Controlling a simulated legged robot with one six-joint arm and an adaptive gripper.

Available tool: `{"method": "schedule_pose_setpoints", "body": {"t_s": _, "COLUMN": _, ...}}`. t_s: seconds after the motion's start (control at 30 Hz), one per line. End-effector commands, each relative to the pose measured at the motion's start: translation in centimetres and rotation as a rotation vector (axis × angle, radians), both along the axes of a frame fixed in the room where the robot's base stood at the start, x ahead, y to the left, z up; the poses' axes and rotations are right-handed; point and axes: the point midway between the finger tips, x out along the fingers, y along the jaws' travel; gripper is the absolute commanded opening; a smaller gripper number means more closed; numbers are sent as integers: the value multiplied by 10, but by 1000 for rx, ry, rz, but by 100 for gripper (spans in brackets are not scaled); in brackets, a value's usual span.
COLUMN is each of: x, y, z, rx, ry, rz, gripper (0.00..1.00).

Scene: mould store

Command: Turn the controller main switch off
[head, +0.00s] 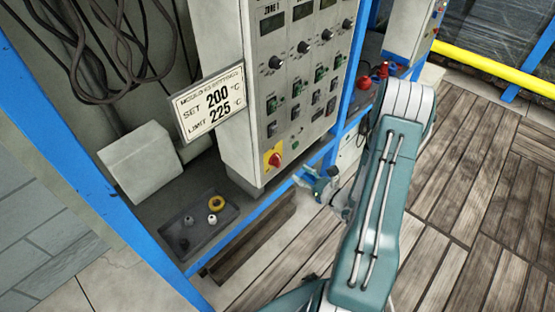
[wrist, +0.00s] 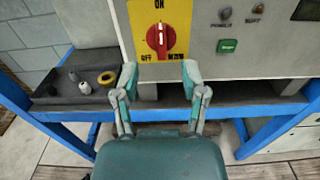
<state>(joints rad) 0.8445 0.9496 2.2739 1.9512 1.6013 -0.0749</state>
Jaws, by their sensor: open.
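The controller main switch (head: 274,159) is a red rotary knob on a yellow plate, low on the front of the grey controller cabinet (head: 232,125). In the wrist view the switch (wrist: 161,39) is top centre. Its pale bar stands upright, towards the ON mark at the top; OFF is at the lower left, and the lower right mark is hard to read. My gripper (wrist: 161,76) is open and empty, its fingers spread below the knob in that view and apart from it. In the head view my gripper (head: 318,186) is small, to the lower right of the switch.
A dark tray (head: 180,238) with small rings and knobs sits on the blue-framed shelf at lower left. A green button (wrist: 228,46) is right of the switch. Cables hang at upper left; wooden floor lies right.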

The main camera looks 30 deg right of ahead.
Motion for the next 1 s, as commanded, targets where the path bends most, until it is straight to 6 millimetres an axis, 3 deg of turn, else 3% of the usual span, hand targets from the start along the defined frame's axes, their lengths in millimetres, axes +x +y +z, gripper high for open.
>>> {"method": "schedule_pose_setpoints", "body": {"t_s": 0.3, "x": 55, "y": 22, "z": 1, "rx": -3, "ry": -2, "rz": 7, "gripper": 56}}
{"method": "schedule_pose_setpoints", "body": {"t_s": 0.5, "x": 81, "y": 32, "z": 1, "rx": -3, "ry": -1, "rz": 6, "gripper": 56}}
{"method": "schedule_pose_setpoints", "body": {"t_s": 0.9, "x": 90, "y": 34, "z": 1, "rx": -1, "ry": 0, "rz": 3, "gripper": 56}}
{"method": "schedule_pose_setpoints", "body": {"t_s": 0.97, "x": 90, "y": 34, "z": 1, "rx": -1, "ry": 0, "rz": 3, "gripper": 33}}
{"method": "schedule_pose_setpoints", "body": {"t_s": 1.0, "x": 90, "y": 34, "z": 1, "rx": -1, "ry": 0, "rz": 3, "gripper": 16}}
